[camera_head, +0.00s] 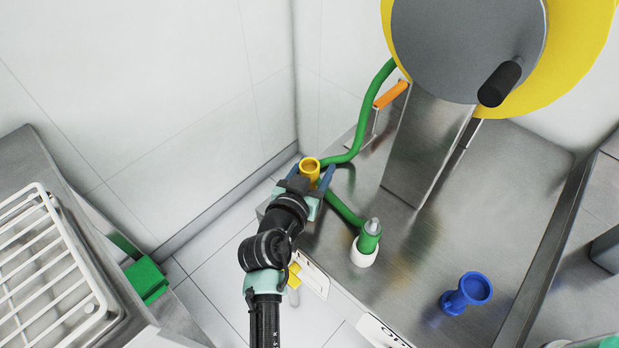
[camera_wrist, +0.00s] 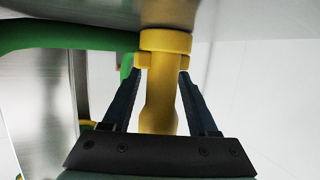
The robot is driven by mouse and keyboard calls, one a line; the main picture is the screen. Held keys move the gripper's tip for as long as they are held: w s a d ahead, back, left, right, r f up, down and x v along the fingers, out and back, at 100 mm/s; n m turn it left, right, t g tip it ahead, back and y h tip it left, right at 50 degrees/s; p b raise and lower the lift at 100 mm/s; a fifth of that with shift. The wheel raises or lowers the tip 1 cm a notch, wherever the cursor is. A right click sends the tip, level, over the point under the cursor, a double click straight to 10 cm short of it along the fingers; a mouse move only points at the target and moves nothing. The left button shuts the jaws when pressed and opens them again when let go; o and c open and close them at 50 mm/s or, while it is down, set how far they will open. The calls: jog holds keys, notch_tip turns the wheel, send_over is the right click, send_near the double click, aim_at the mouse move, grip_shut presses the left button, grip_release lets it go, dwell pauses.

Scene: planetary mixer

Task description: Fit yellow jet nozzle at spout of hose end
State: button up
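The yellow jet nozzle (camera_head: 309,171) is between the fingers of my gripper (camera_head: 311,174), wide round end up, near the back left of the steel worktop. In the wrist view the fingertips sit at both sides of the nozzle (camera_wrist: 160,92), just below its collar, and appear to grip it. The green hose end (camera_head: 369,240) stands upright in a white holder (camera_head: 362,256), to the right of and nearer than my gripper. Its grey spout (camera_head: 372,225) points up and is bare. The hose (camera_head: 352,152) runs behind my gripper.
A yellow hose reel (camera_head: 572,60) with a grey disc and black knob overhangs the back on a steel post (camera_head: 430,145). A white rack (camera_head: 45,270) and green block (camera_head: 146,281) are at the left.

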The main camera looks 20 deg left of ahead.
grip_shut()
